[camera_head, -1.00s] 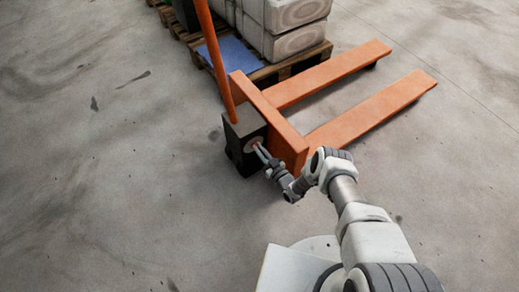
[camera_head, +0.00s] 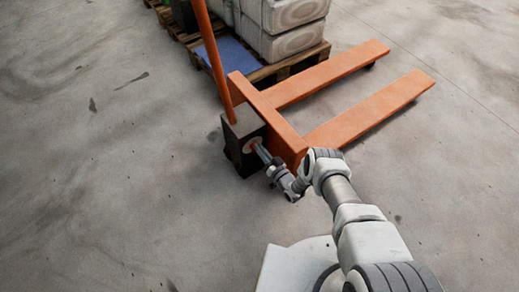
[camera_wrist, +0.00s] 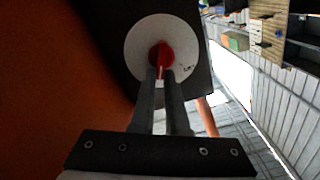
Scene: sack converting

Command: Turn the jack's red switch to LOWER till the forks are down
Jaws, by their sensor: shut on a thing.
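The orange pallet jack has a black box (camera_head: 236,123) at the foot of its tilted handle (camera_head: 215,60). On the box's side is a pale round plate (camera_wrist: 134,50) with a red switch (camera_wrist: 160,58) in its middle. My gripper (camera_wrist: 161,82) is shut on the red switch, its fingers on either side of it. In the head view my gripper (camera_head: 262,153) reaches the plate from the right and mostly covers the switch. The LOWER marking cannot be read. The two orange forks (camera_head: 370,110) extend to the right, just above the floor.
A wooden pallet (camera_head: 290,66) with wrapped pale sacks (camera_head: 283,12) and a blue sheet (camera_head: 228,55) stands behind the jack. The concrete floor on the left is clear. Shelving (camera_wrist: 268,30) shows in the wrist view.

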